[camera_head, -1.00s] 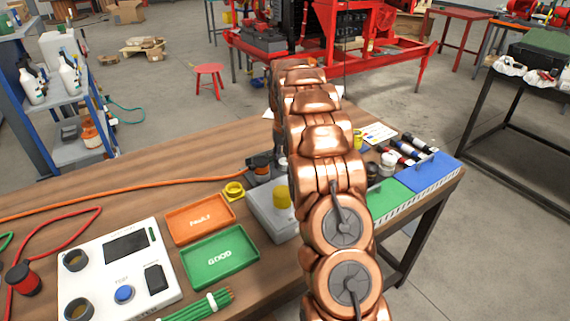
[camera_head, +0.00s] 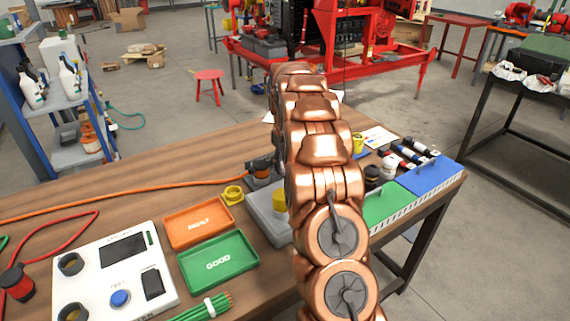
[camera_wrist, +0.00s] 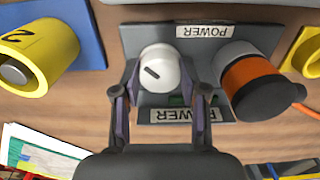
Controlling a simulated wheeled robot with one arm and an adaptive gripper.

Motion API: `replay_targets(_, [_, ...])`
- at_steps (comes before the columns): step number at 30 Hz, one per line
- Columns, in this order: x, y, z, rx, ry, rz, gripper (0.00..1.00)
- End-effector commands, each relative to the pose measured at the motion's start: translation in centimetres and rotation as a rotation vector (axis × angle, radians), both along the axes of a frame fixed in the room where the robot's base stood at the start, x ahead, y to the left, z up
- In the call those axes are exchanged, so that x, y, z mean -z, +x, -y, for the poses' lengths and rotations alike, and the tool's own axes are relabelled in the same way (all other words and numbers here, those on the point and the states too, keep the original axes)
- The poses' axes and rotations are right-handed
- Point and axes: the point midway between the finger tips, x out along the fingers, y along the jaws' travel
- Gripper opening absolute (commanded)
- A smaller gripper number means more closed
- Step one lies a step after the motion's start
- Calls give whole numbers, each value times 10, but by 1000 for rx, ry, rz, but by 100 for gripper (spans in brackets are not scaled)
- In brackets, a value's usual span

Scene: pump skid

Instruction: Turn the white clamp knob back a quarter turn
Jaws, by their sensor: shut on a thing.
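The white clamp knob (camera_wrist: 162,72) shows in the wrist view on a dark grey plate (camera_wrist: 135,32) with POWER labels. A dark slanted line marks its face. My gripper (camera_wrist: 163,84) has one finger on each side of the knob and is shut on it. The fingertips' contact points are partly hidden at the knob's sides. In the head view, my copper-coloured arm hides the gripper and the knob.
In the wrist view, an orange and black plug (camera_wrist: 258,88) sits close right of the knob, and a yellow ring (camera_wrist: 35,55) stands left. On the bench are an orange tray (camera_head: 200,244), a green GOOD tray (camera_head: 218,287) and a white test box (camera_head: 92,282).

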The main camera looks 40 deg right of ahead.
Motion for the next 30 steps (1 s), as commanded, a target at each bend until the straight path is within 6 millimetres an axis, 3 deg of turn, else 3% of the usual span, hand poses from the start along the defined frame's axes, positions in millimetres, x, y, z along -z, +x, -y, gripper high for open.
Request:
replay_targets(8, [-1,0,0,-1,-2,2,8])
replay_targets(9, [-1,0,0,-1,-2,2,47])
replay_targets(15, [-1,0,0,0,-1,1,68])
replay_targets(25, [-2,0,0,0,-1,1,68])
replay_targets(30, [-17,1,0,0,-2,3,68])
